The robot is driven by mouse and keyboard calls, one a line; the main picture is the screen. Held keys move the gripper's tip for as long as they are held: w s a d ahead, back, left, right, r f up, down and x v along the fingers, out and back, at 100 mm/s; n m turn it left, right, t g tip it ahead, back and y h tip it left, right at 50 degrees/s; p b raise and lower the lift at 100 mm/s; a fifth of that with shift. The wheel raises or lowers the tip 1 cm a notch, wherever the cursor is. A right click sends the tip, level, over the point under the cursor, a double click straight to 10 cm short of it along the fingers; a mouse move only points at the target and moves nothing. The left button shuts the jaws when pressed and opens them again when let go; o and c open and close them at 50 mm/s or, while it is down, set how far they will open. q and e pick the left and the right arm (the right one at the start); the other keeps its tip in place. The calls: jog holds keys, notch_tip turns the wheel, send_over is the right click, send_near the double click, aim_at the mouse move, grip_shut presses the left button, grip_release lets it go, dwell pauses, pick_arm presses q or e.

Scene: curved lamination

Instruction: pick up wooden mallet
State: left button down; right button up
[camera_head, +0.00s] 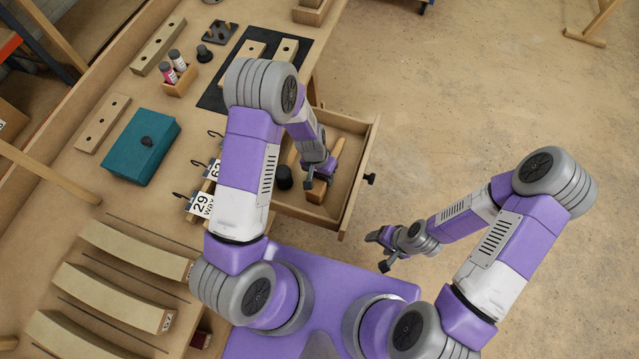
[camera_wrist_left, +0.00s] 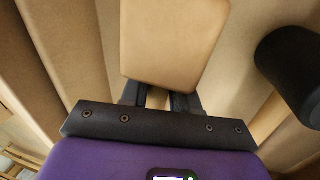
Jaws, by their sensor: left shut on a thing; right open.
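The wooden mallet (camera_head: 317,192) is in the open drawer (camera_head: 357,178) at the bench's side, partly hidden by my left gripper (camera_head: 316,178). In the left wrist view its pale, block-shaped head (camera_wrist_left: 175,38) lies just beyond my left fingers (camera_wrist_left: 158,100), and a narrow wooden part shows between them. My left gripper is shut on the mallet. I cannot tell whether the mallet is clear of the drawer floor. My right gripper (camera_head: 386,250) is open and empty over the floor, right of the drawer.
The drawer walls surround my left gripper. A teal box (camera_head: 139,150) and curved wooden pieces (camera_head: 118,297) lie on the bench.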

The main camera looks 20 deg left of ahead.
pick_arm(q)
notch_tip(320, 180, up, 10)
jog(key=p, duration=0.2)
jog(key=shift+p, duration=0.3)
